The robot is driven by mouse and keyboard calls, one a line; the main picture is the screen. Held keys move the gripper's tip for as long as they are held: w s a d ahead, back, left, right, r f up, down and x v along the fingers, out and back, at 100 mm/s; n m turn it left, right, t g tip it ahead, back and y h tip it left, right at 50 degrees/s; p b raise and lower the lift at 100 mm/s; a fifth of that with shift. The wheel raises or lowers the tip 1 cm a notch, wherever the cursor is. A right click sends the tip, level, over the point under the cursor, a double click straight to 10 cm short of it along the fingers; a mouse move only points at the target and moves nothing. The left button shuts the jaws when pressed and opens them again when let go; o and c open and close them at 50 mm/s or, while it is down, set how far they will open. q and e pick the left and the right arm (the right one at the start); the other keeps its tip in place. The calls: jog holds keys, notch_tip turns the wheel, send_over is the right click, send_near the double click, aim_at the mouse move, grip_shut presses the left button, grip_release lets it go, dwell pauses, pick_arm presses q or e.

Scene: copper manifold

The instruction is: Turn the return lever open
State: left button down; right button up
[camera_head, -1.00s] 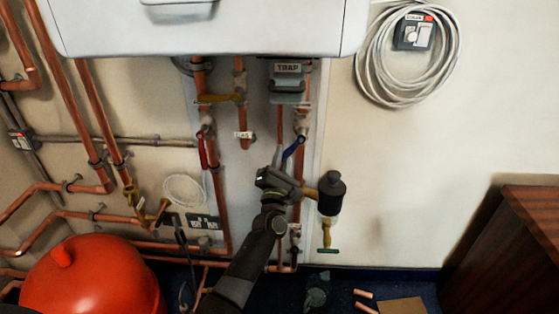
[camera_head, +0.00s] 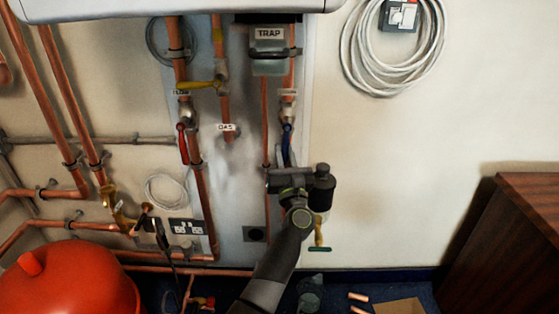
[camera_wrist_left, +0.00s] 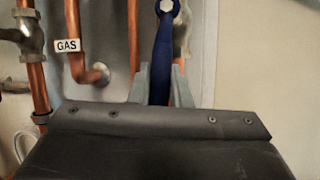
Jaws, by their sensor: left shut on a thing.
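The return lever is the blue lever (camera_head: 287,138) below a valve on the copper pipe right of the gas pipe. It hangs nearly straight down, in line with its pipe. In the left wrist view the blue lever (camera_wrist_left: 162,55) runs down from its pivot nut between my fingers. My left gripper (camera_head: 286,163) is shut on the lever's lower part. Its grey fingers (camera_wrist_left: 160,88) stand on both sides of the lever, and the lever's lower end is hidden behind the gripper body. My right gripper is not in view.
A red lever (camera_head: 183,143) hangs on the pipe to the left, with a yellow gas lever (camera_head: 198,85) above. A black-capped fitting (camera_head: 322,185) stands close right of my gripper. A red vessel (camera_head: 70,285) and a wooden cabinet (camera_head: 520,245) flank the floor.

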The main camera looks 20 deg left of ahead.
pick_arm(q)
jog(key=shift+w+d+n+g+b, duration=0.1)
jog(key=shift+d+n+g+b, duration=0.3)
jog(key=shift+n, duration=0.5)
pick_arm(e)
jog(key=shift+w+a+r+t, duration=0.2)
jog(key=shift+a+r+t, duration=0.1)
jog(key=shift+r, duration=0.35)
pick_arm(q)
jog(key=c, duration=1.3)
grip_release()
jog(key=shift+c, duration=0.2)
jog(key=shift+f, duration=0.1)
